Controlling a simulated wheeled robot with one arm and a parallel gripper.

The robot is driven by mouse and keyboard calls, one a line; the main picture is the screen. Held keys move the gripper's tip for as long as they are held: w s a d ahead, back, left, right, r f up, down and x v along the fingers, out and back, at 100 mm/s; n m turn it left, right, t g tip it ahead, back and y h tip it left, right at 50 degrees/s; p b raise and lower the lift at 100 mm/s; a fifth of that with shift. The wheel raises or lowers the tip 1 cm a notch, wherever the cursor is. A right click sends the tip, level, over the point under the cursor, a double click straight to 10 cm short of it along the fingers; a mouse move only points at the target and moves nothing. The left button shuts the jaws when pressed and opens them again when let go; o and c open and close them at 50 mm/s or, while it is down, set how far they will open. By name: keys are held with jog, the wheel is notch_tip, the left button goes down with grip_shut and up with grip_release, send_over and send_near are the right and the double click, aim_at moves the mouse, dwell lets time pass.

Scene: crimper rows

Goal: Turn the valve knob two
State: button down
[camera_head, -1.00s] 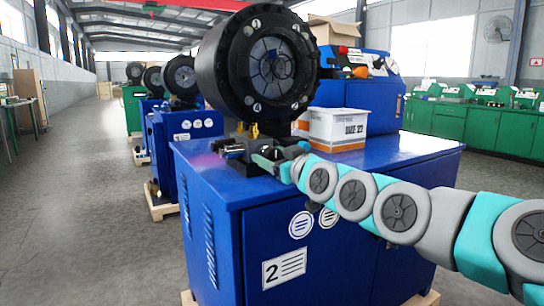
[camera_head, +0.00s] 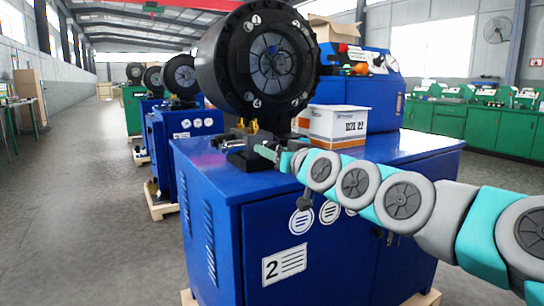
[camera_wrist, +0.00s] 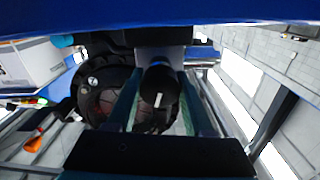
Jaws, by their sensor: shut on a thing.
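The blue crimper with the "2" plate (camera_head: 286,265) stands in front of me, with its big round black head (camera_head: 207,70) on top. My gripper (camera_head: 262,152) is at the valve block (camera_head: 240,158) below that head. In the wrist view a round black knob (camera_wrist: 158,84) with a short white mark sits between the two teal fingers of my gripper (camera_wrist: 158,100). The fingers are shut on the knob. The white mark is close to upright, slightly tilted, in that view. In the head view the knob is hidden by the gripper or too small to tell.
A white and orange box (camera_head: 334,126) stands on the cabinet top, right of the head. A blue control box (camera_head: 358,95) is behind it. More blue crimpers (camera_head: 186,135) stand in a row at the left. The floor at the left (camera_head: 80,220) is clear.

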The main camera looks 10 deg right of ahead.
jog(key=shift+m, duration=0.8)
jog(key=shift+c, duration=1.4)
grip_release()
jog(key=b+v, duration=0.1)
jog(key=v, duration=0.6)
jog(key=shift+s, duration=0.35)
jog(key=shift+d, duration=0.15)
